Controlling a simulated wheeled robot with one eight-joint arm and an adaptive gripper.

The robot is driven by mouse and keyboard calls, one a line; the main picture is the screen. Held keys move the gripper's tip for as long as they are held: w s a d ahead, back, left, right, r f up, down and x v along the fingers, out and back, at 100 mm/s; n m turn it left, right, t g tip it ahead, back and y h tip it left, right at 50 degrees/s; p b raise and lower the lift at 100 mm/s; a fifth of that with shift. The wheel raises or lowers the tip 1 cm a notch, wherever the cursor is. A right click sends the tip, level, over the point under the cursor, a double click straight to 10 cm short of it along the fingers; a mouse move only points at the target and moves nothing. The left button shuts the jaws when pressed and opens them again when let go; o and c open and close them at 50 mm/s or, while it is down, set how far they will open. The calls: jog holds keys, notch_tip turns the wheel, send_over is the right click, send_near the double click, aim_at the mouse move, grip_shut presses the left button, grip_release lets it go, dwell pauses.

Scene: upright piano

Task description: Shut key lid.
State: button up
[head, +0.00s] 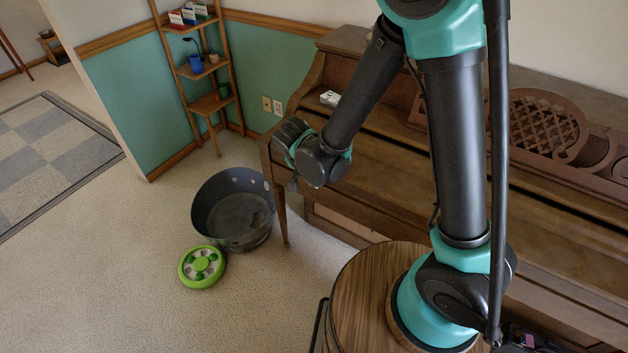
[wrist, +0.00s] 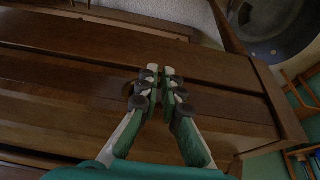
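The upright piano (head: 560,245) stands along the wall at right, in brown wood. Its key lid (head: 400,155) shows as a long brown panel, partly behind my arm. I see no keys, and the lid looks down over them. In the wrist view, brown panels of the piano (wrist: 60,75) with dark seams between them fill most of the picture. My gripper (wrist: 161,72) is over this wood with its fingertips close together and nothing between them. I cannot tell whether it touches. In the head view my gripper is mostly hidden at the piano's left end.
A dark metal tub (head: 235,215) stands on the carpet left of the piano, with a green round toy (head: 202,267) beside it. A wooden ladder shelf (head: 190,75) stands in the corner. A small white item (head: 330,98) lies on the piano.

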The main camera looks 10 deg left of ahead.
jog(key=o, duration=1.5)
jog(key=shift+c, duration=0.2)
jog(key=v, duration=1.2)
jog(key=shift+a, duration=0.1)
jog(key=shift+n+g+y, duration=0.4)
jog(key=shift+n, duration=0.5)
jog(key=w+d, duration=0.1)
jog(key=d, duration=0.5)
jog(key=w+d, duration=0.2)
jog(key=d, duration=0.5)
jog(key=w+d, duration=0.1)
jog(key=d, duration=0.5)
jog(key=shift+w+d+f, duration=0.15)
jog(key=shift+w+f, duration=0.2)
jog(key=shift+w, duration=0.05)
send_over(400, 191)
jog(key=shift+f+n, duration=0.4)
jog(key=shift+f, duration=0.05)
jog(key=shift+n+t+y, duration=0.3)
jog(key=shift+n+t, duration=0.2)
jog(key=shift+n, duration=0.2)
jog(key=s+d, duration=0.1)
jog(key=d, duration=0.1)
jog(key=s+d+f, duration=0.1)
jog(key=d, duration=0.2)
jog(key=s+d, duration=0.2)
jog(key=d, duration=0.1)
jog(key=shift+f, duration=0.35)
